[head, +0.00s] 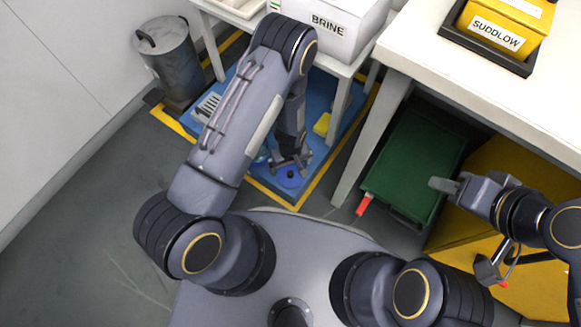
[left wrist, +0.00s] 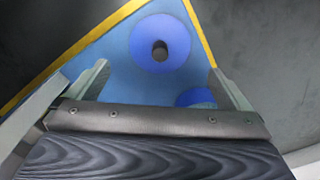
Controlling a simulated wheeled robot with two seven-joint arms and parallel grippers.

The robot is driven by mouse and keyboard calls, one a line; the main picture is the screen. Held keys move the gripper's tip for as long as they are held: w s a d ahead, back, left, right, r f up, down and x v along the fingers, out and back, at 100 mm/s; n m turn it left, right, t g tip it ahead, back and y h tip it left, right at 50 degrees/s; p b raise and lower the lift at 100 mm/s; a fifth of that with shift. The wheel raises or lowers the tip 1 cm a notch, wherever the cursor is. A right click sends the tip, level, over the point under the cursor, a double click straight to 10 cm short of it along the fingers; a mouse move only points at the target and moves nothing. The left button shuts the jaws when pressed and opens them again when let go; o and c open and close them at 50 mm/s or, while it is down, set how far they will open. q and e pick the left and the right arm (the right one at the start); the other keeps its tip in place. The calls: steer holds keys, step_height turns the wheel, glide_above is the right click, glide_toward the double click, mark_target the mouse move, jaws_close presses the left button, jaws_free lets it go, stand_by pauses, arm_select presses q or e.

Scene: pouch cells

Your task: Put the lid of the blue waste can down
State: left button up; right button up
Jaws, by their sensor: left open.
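A round blue lid (head: 288,182) with a dark knob lies under my left gripper (head: 290,162) at the near end of the blue mat in the head view. In the left wrist view the lid (left wrist: 142,40) is whole, its knob beyond the open fingertips of my left gripper (left wrist: 160,70). Nothing is between the fingers. A second blue round shape (left wrist: 195,98) shows near the right finger, mostly hidden by the gripper; I cannot tell if it is the waste can. My right gripper (head: 444,186) is at the right, by the green bin; its opening is unclear.
A grey metal can (head: 172,65) stands at the back left. A white table with a box marked BRINE (head: 318,25) stands over the mat (head: 262,178). A yellow block (head: 322,124) lies on the mat. A green bin (head: 412,165) and white workbench (head: 440,65) are at the right.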

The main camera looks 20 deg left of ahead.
arm_select(q)
step_height(320, 180, up, 4)
steer(key=r+p, duration=0.1)
step_height(320, 180, up, 10)
steer(key=h, duration=0.1)
glide_above(290, 173)
steer(key=w, duration=0.3)
steer(key=s+a+r+t+h, duration=0.1)
steer(key=a+r, duration=0.1)
steer(key=r, duration=0.5)
steer(key=s+a+r+t+h, duration=0.1)
steer(key=a+r, duration=0.1)
steer(key=r, duration=0.5)
steer(key=s+a+r+m+t, duration=0.1)
steer(key=s+a+r+m, duration=0.1)
steer(key=s+r, duration=0.5)
steer(key=s+a+r+m+t, duration=0.2)
steer(key=s+a+r+m, duration=0.1)
steer(key=s+r, duration=0.5)
steer(key=shift+s+r+t+h, duration=0.3)
steer(key=shift+s+h, duration=0.1)
steer(key=shift+s, duration=0.7)
